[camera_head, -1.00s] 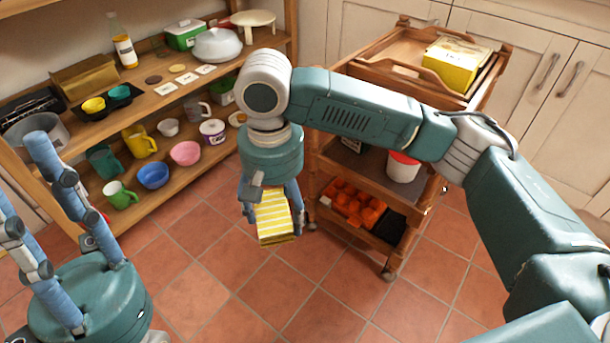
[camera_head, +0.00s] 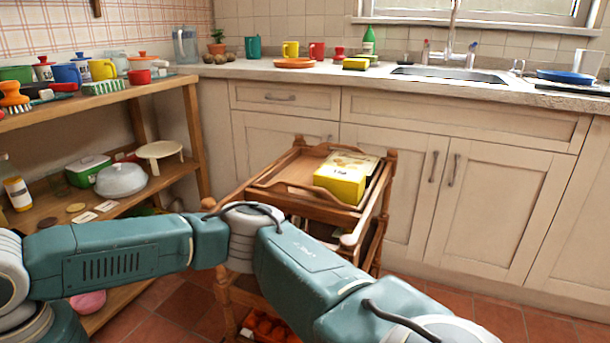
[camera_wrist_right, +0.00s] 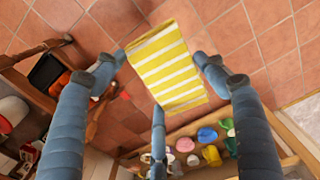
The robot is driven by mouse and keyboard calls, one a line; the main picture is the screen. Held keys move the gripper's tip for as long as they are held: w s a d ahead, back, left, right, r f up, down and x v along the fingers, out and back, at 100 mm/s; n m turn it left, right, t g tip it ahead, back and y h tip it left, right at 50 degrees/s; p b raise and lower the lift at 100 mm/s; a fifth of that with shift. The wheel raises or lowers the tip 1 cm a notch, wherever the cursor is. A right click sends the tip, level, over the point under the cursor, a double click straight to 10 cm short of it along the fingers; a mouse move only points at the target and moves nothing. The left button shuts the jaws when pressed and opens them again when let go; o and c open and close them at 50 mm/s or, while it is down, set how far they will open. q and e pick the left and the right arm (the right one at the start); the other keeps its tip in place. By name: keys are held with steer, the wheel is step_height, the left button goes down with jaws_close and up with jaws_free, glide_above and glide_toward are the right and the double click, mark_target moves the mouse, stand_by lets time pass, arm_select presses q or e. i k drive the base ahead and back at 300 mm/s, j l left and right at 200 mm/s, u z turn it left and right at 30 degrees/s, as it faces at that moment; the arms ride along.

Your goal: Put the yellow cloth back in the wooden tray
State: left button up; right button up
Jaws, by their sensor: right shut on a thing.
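The yellow cloth with white stripes (camera_wrist_right: 168,70) is in my right gripper (camera_wrist_right: 160,78) in the right wrist view, held between its blue fingers, above the tiled floor. The head view does not show the cloth or this gripper, only my right arm stretched across the lower part. The wooden tray (camera_head: 297,171) sits on top of the wooden trolley, with a yellow box (camera_head: 341,182) in its right part and bare wood on the left. My left gripper is out of view.
The trolley (camera_head: 378,213) stands before cream cabinets, partly hidden by my arm. A wooden shelf (camera_head: 150,89) with dishes stands at the left. The counter (camera_head: 300,72) with cups and a sink runs along the back.

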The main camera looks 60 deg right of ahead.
mark_target(295, 180)
steer(key=k+l+u, duration=0.15)
steer(key=l+u, duration=0.15)
steer(key=u, duration=0.15)
steer(key=k+l+u, duration=0.15)
steer(key=u, duration=0.25)
steer(key=k+l+u, duration=0.2)
steer(key=u, duration=0.25)
steer(key=k+l+u, duration=0.2)
steer(key=u, duration=0.2)
steer(key=k+l+u, duration=0.15)
steer(key=k+u, duration=0.2)
steer(key=k, duration=0.45)
steer(key=k+l+z, duration=0.3)
steer(key=z, duration=0.15)
steer(key=k+l+z, duration=0.65)
steer(key=l+z, duration=0.2)
steer(key=l, duration=0.15)
